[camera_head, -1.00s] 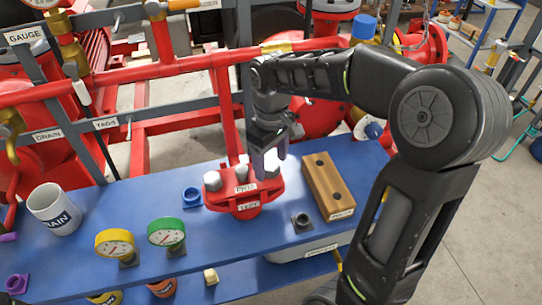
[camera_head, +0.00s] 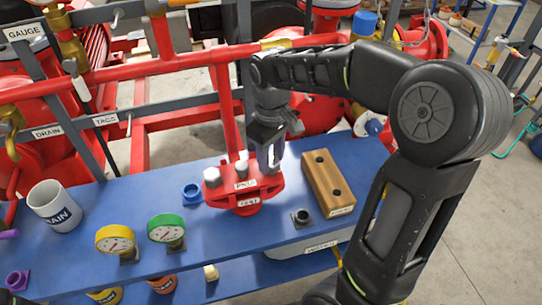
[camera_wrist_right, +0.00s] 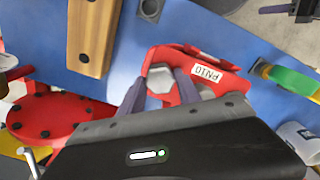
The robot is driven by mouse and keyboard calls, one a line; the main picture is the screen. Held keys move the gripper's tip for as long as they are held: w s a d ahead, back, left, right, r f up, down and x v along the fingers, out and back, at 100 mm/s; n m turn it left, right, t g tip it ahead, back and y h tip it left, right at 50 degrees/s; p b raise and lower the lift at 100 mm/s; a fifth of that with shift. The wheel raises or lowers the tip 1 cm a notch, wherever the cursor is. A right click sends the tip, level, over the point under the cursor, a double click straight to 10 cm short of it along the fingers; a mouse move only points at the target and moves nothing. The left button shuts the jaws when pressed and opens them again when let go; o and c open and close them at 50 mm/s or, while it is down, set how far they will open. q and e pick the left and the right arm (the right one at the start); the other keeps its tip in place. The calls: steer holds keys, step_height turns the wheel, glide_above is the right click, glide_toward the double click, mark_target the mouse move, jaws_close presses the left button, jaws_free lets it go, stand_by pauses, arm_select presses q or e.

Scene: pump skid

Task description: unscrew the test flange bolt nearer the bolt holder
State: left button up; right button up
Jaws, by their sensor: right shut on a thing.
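The red test flange (camera_head: 246,200), labelled PN10 and TEST, stands on the blue bench with grey hex bolts on top. A left bolt (camera_head: 212,177) and a middle bolt (camera_head: 241,169) show in the head view. My right gripper (camera_head: 271,163) points down at the flange's right side, towards the wooden bolt holder (camera_head: 328,184). It is shut on the right bolt, whose grey hex head (camera_wrist_right: 160,82) shows between the fingers (camera_wrist_right: 158,92) in the wrist view. In the head view my gripper mostly hides this bolt. The holder has two dark holes.
On the blue bench (camera_head: 150,200) stand a white mug (camera_head: 53,205), a yellow gauge (camera_head: 115,240), a green gauge (camera_head: 166,230), a blue fitting (camera_head: 191,193) and a dark fitting (camera_head: 301,218). Red pipes (camera_head: 190,65) and grey rails rise behind.

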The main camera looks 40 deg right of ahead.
jaws_close()
steer(key=n, duration=0.4)
steer(key=n+p, duration=0.1)
steer(key=n, duration=0.6)
steer(key=shift+r, duration=0.1)
steer(key=n, duration=0.4)
steer(key=shift+p, duration=0.35)
steer(key=o, duration=0.7)
jaws_free()
step_height(320, 180, up, 8)
steer(key=shift+f+b, duration=0.15)
steer(key=shift+b, duration=0.3)
